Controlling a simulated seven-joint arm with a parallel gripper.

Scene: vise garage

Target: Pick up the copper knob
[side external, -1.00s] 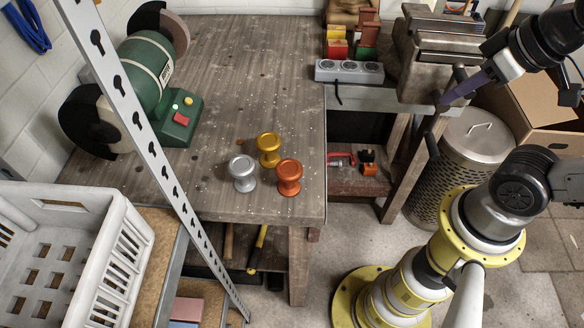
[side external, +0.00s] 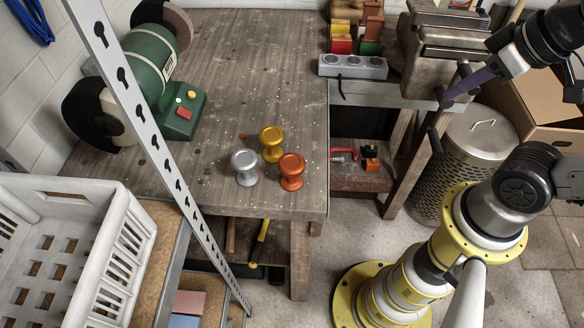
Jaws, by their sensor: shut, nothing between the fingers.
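The copper knob (side external: 291,171) stands upright on the wooden workbench (side external: 235,70), near its front right corner. A gold knob (side external: 272,145) stands just behind it to the left. A silver knob (side external: 245,167) stands to its left. My gripper (side external: 458,95) is at the upper right, in front of the vise and well to the right of the knobs. Its purple-grey fingers are together and hold nothing.
A grey vise (side external: 440,55) and a power strip (side external: 353,67) are on the bench's right part. A green bench grinder (side external: 145,75) stands at the left. A metal upright (side external: 140,125) and a white crate (side external: 65,245) are in the left foreground. The bench around the knobs is mostly clear.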

